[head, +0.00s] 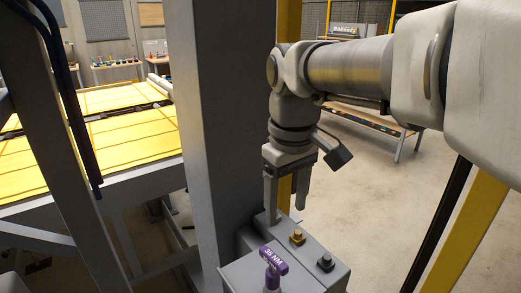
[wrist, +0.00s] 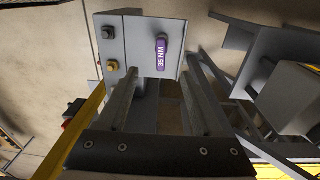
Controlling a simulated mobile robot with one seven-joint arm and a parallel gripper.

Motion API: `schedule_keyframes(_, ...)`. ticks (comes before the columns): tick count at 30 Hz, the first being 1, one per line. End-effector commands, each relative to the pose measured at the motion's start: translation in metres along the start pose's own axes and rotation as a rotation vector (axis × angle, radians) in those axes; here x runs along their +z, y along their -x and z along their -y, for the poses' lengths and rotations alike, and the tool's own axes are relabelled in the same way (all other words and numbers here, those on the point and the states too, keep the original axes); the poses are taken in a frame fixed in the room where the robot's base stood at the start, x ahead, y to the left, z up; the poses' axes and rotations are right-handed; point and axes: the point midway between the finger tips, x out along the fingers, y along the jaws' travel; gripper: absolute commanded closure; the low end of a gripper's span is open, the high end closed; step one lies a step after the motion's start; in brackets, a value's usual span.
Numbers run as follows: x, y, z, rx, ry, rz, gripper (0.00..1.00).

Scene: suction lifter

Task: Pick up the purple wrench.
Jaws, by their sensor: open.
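The purple wrench (head: 273,262) has a T-shaped head marked "35 NM" and stands upright at the near left of a grey box (head: 300,274). The lower part of its shaft is cut off by the frame's bottom edge. In the wrist view the wrench (wrist: 162,54) shows from above, on the box's right part, beyond my fingers. My gripper (head: 287,204) points down with its two fingers apart and empty. It is above the box's back edge, behind the wrench and not touching it. In the wrist view the gripper (wrist: 157,88) has only open space between its fingers.
A yellow knob (head: 297,237) and a black knob (head: 326,262) stick up from the box, close to the wrench. A thick grey post (head: 212,130) rises just left of my gripper. Yellow panels (head: 90,150) lie further left. Open floor is at the right.

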Motion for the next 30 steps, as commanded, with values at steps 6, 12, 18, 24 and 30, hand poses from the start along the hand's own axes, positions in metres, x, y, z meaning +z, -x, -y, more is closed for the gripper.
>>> schedule_keyframes(6, -0.021, 0.003, 0.006, -0.029, 0.078, 0.051, 0.33)
schedule_keyframes(12, -0.019, -0.029, 0.007, -0.032, 0.084, 0.058, 0.33)
schedule_keyframes(18, -0.016, -0.073, 0.009, -0.032, 0.083, 0.059, 0.33)
schedule_keyframes(24, -0.015, -0.107, 0.009, -0.031, 0.083, 0.056, 0.33)
schedule_keyframes(30, -0.015, -0.12, 0.009, -0.03, 0.083, 0.054, 0.33)
